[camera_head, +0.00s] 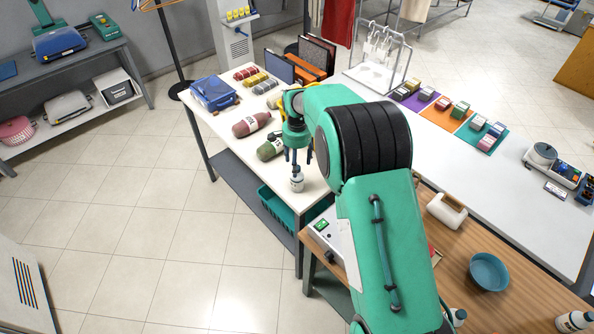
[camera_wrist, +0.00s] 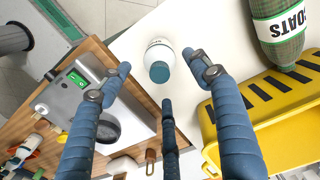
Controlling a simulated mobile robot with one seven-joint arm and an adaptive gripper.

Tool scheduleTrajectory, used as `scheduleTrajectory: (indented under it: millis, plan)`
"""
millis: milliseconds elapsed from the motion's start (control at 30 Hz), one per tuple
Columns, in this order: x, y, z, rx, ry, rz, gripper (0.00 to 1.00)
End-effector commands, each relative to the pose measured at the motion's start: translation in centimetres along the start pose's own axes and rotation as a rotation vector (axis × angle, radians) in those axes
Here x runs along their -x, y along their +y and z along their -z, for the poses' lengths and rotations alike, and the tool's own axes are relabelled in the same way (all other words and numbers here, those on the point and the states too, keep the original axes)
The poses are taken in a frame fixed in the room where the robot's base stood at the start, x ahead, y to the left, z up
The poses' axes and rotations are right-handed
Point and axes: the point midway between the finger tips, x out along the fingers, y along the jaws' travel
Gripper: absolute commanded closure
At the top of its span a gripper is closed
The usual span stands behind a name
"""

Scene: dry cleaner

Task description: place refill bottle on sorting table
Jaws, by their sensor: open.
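The refill bottle, a small white bottle (camera_head: 296,182) with a dark blue cap, stands upright near the front edge of the white sorting table (camera_head: 235,160). In the wrist view the bottle (camera_wrist: 160,52) shows beyond my fingertips, its cap towards me. My gripper (camera_head: 298,158) is just above the bottle, pointing down. Its blue fingers are spread and nothing is between them in grip. In the wrist view my gripper (camera_wrist: 158,68) has a finger on either side of the bottle's outline, with a gap to each.
Green (camera_head: 270,149) and red-brown (camera_head: 251,124) laundry bags lie behind the bottle. A yellow bin (camera_wrist: 262,118) is close to my right finger in the wrist view. A wooden bench with a grey control box (camera_head: 332,235), a white jug (camera_head: 446,210) and a teal bowl (camera_head: 489,271) adjoins the table.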

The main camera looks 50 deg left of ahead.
Motion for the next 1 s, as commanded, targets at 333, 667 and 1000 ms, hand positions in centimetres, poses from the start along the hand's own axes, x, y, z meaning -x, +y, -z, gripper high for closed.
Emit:
scheduleTrajectory:
  millis: [333, 667, 1000]
  plan:
    - [3.1, 0.0, 0.0, 0.000, -0.001, -0.001, 0.37]
    - [3.3, 0.0, 0.0, 0.000, -0.001, -0.001, 0.37]
    - [3.3, 0.0, 0.0, 0.000, -0.001, -0.001, 0.37]
